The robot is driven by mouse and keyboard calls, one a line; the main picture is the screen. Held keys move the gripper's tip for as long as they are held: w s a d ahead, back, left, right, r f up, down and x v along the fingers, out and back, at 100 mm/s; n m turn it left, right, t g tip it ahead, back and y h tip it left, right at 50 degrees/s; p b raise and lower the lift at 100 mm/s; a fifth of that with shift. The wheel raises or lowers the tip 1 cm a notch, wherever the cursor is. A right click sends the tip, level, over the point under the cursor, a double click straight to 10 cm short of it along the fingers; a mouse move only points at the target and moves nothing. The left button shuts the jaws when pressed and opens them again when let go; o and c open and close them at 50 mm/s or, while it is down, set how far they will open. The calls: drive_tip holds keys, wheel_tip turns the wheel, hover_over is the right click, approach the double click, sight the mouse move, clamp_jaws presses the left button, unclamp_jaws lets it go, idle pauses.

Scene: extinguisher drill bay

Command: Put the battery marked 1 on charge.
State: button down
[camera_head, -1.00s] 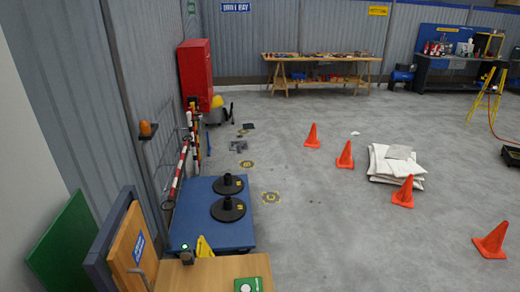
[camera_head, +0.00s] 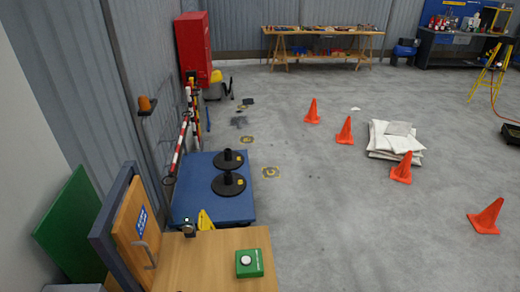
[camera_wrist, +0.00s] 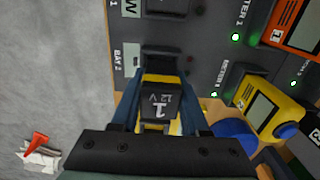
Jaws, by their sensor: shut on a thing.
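In the wrist view, a dark battery (camera_wrist: 160,104) marked "1" and "12 V", with yellow edges, is between the blue-sided fingers of my gripper (camera_wrist: 161,88). The gripper is shut on it. Just beyond the battery is a dark block or slot (camera_wrist: 161,62) on a dark grey panel (camera_wrist: 125,20) that carries a "BAY 2" label. I cannot tell whether the battery touches the panel or sits in a bay. The gripper and battery do not show in the head view.
Right of the battery in the wrist view are a yellow tester (camera_wrist: 262,108), an orange tester (camera_wrist: 298,28) and several green lights. The head view shows a wooden table (camera_head: 215,262) with a green box (camera_head: 249,263), a blue platform (camera_head: 190,205), orange cones (camera_head: 344,131) and open floor.

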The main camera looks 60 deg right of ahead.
drive_tip(key=shift+f+b, duration=0.4)
drive_tip(key=shift+f, duration=0.2)
idle(0.8)
drive_tip(key=shift+r, duration=0.1)
drive_tip(key=shift+r+p, duration=2.45)
drive_tip(key=shift+p, duration=0.2)
